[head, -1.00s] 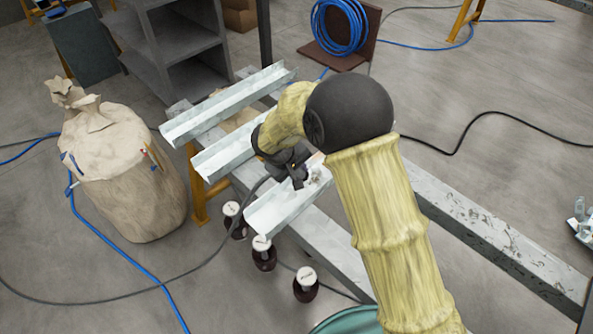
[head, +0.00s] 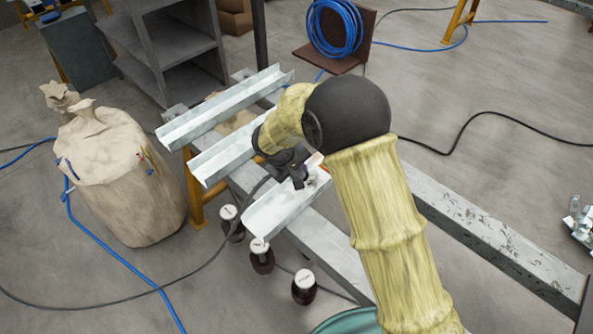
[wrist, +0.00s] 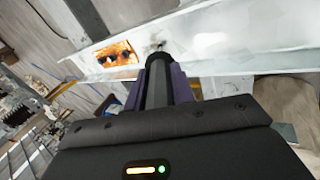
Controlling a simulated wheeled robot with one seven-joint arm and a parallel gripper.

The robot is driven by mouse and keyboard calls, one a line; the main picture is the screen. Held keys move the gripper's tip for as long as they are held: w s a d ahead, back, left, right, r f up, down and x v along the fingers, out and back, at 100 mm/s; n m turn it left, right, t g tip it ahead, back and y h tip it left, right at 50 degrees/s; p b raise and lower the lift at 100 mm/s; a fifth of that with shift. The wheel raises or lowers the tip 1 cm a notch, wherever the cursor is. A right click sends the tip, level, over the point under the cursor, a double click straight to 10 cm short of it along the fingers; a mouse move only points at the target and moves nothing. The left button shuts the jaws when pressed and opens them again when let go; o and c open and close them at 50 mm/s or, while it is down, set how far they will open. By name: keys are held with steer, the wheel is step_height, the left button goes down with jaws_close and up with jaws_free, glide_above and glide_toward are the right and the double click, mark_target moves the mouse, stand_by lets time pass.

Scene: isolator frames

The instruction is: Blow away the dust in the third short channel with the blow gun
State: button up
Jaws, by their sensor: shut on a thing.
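Three short pale metal channels lie side by side across a stand: the far one (head: 225,103), the middle one (head: 222,160) and the nearest one (head: 283,209). My gripper (head: 298,176) is over the far part of the nearest channel. In the wrist view, my gripper (wrist: 160,82) has its purple fingers shut on the dark blow gun (wrist: 157,92), whose tip points at a channel (wrist: 215,40). A small dark smudge shows by the tip. An orange-brown patch (wrist: 117,54) with dark spots lies left of the tip. My arm hides part of the nearest channel.
Several dark jars with white lids (head: 261,256) stand near the channel ends. A tied sack (head: 120,190) stands at the left. A dark hose runs from my gripper across the floor. A long grey beam (head: 500,240) extends right.

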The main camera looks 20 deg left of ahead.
steer(key=shift+w+d, duration=0.4)
steer(key=shift+w, duration=0.35)
stand_by(0.4)
steer(key=shift+a+r+p, duration=0.1)
steer(key=shift+r+p, duration=2.9)
steer(key=shift+r, duration=1.45)
